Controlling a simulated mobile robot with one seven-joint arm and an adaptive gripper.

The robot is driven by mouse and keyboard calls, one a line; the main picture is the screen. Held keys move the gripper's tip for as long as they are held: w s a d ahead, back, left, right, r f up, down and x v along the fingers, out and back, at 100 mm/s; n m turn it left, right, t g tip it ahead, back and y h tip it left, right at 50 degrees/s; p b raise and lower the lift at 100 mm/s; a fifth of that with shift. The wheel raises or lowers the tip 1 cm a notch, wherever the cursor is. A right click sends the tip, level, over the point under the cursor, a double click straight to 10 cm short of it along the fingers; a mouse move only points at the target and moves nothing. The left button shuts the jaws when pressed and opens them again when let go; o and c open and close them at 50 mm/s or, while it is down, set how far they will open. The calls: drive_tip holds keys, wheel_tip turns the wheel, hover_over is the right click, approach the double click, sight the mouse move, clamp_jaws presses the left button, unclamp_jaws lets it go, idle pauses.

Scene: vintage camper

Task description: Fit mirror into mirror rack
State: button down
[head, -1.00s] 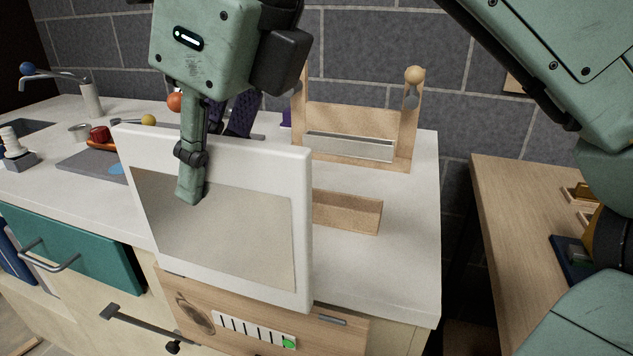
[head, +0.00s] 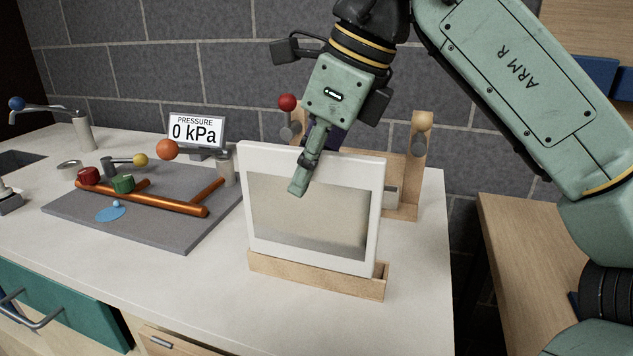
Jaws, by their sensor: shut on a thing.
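The mirror (head: 305,215) is a white-framed square panel with a beige reflective face. It stands nearly upright, tilted slightly, in the middle of the head view. My gripper (head: 299,185) is shut on its top edge, with one finger in front of the face. The low wooden trough of the mirror rack (head: 315,283) lies on the counter under the mirror. The mirror's bottom edge is hidden behind the trough's front wall, so I cannot tell whether it rests on the bottom. A short stretch of trough shows empty at the right end.
A wooden frame with two knobbed posts (head: 413,165) stands close behind the mirror, partly hidden. A grey board with orange pipes (head: 150,205) lies to the left, with a pressure display (head: 196,130) behind it. The white counter (head: 420,270) is clear to the right.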

sight(317, 192)
drive_tip(key=f, duration=0.1)
drive_tip(key=w+f, duration=0.1)
drive_tip(key=d+f, duration=0.1)
drive_tip(key=shift+w+d+f+p, duration=0.1)
drive_tip(key=shift+w+f+p, duration=0.2)
drive_tip(key=shift+w+p, duration=0.1)
drive_tip(key=shift+f, duration=0.2)
drive_tip(key=c, duration=1.6)
unclamp_jaws()
